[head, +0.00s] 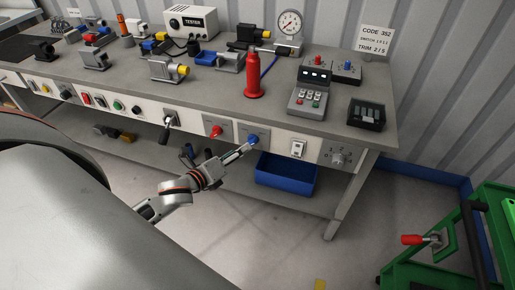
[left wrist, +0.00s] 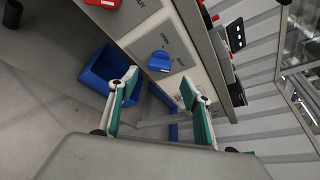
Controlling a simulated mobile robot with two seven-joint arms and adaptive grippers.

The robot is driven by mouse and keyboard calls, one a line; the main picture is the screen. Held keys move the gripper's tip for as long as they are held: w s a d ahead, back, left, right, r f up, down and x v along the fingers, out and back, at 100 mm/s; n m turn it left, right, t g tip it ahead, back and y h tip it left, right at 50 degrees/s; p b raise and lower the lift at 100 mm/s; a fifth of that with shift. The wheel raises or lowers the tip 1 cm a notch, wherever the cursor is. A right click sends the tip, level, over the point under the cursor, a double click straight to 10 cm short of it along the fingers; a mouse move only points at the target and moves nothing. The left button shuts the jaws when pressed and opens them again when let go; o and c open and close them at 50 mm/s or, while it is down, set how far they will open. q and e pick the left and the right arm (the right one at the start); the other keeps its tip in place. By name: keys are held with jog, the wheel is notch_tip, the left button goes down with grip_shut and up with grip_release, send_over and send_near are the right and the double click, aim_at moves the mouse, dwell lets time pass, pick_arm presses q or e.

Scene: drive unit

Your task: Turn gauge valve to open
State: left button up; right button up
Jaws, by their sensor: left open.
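A blue valve knob (head: 252,139) sits on a grey plate on the bench's front panel, right of a red knob (head: 215,131). In the left wrist view the blue knob (left wrist: 160,62) lies ahead of and between my fingertips, apart from them; the small lettering on its plate is too blurred to read surely. My left gripper (head: 243,150) is just in front of and below the blue knob in the head view. In the left wrist view its green-padded fingers (left wrist: 160,85) are spread open and empty. My right gripper is not in view.
A blue bin (head: 287,177) stands on the shelf below the panel. A white switch (head: 298,148) and a grey dial (head: 340,157) are further right. A round gauge (head: 289,24) stands on the bench top. A green cart (head: 450,240) is at the right.

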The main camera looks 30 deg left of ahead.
aim_at(252, 142)
pick_arm(q)
jog(key=x, duration=0.7)
jog(key=shift+b, duration=0.4)
jog(key=shift+w+a+f, duration=0.1)
jog(key=shift+w, duration=0.05)
jog(key=c, duration=1.1)
